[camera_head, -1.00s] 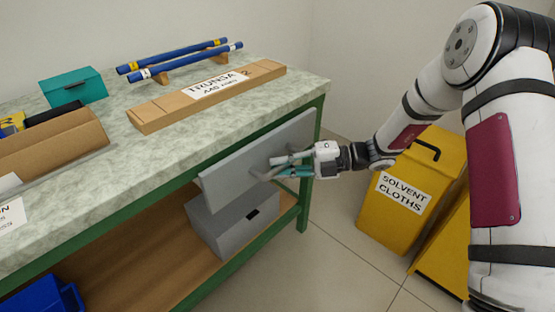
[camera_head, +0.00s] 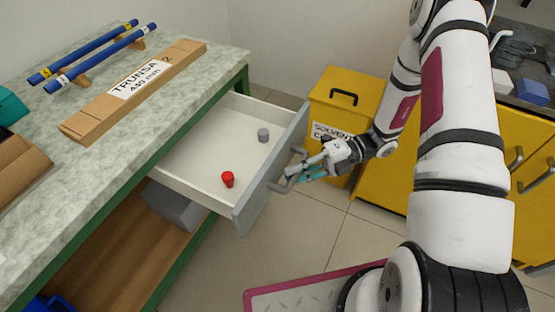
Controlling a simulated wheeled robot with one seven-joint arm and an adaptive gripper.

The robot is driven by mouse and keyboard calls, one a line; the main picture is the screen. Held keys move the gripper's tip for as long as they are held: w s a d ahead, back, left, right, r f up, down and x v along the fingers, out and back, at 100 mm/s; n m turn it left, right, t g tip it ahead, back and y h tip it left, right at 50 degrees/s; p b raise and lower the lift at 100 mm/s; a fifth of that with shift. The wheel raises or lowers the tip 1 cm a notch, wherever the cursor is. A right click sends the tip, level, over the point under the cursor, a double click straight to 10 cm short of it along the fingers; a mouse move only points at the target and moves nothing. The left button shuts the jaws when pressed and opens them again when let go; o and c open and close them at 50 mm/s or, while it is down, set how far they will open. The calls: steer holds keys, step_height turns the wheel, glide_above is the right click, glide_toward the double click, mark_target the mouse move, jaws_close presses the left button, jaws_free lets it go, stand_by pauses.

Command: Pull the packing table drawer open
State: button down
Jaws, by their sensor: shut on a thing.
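The packing table (camera_head: 50,160) has a pale green stone-like top and a green frame. Its drawer (camera_head: 196,165) stands pulled out, with a white inside and a grey front (camera_head: 268,175). A grey bar handle (camera_head: 287,184) is on the drawer front. My gripper (camera_head: 303,170) is shut on the handle, at the right of the drawer front. Inside the drawer are a red piece (camera_head: 228,179) and a small grey cylinder (camera_head: 263,135), both standing apart on the drawer floor.
A labelled cardboard box (camera_head: 140,88) and blue rods (camera_head: 90,55) on wooden rests lie on the table. A yellow solvent cloths bin (camera_head: 345,105) stands behind my gripper. Yellow cabinets (camera_head: 395,185) are at the right.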

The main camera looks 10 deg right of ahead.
steer(key=shift+s+d, duration=0.55)
steer(key=shift+d, duration=0.25)
steer(key=c, duration=1.6)
jaws_free()
steer(key=shift+o, duration=0.2)
steer(key=shift+d, duration=0.1)
steer(key=w+d+r, duration=0.1)
steer(key=d, duration=1)
steer(key=shift+w+d+r, duration=0.3)
